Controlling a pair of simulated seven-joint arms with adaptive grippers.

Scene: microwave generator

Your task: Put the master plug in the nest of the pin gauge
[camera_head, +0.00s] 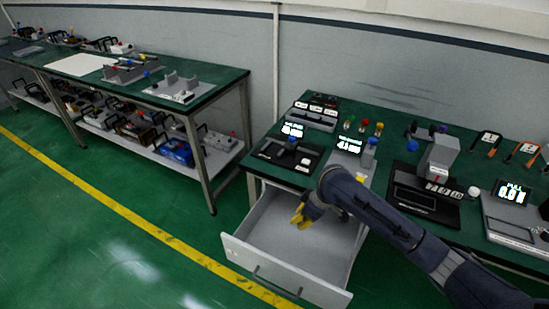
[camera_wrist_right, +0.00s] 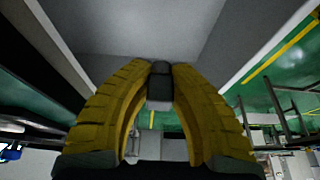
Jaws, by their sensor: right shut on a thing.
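My right gripper (camera_head: 300,217), with yellow fingers, is inside the open drawer (camera_head: 262,245) under the right bench. In the right wrist view its fingers (camera_wrist_right: 160,70) close on a small dark grey piece (camera_wrist_right: 159,88), which appears to be the master plug. The piece is too small to make out in the head view. Devices with lit displays stand on the bench above, one with a blue knob at the left (camera_head: 291,142) and one beside it (camera_head: 349,145). I cannot tell which is the pin gauge, and no nest can be made out. My left gripper is not in view.
A grey block on a black device (camera_head: 437,157) stands on the bench to the right, near my right arm. Small coloured knobs (camera_head: 363,125) stand at the back. The drawer walls surround the gripper. Another bench (camera_head: 150,75) stands to the left.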

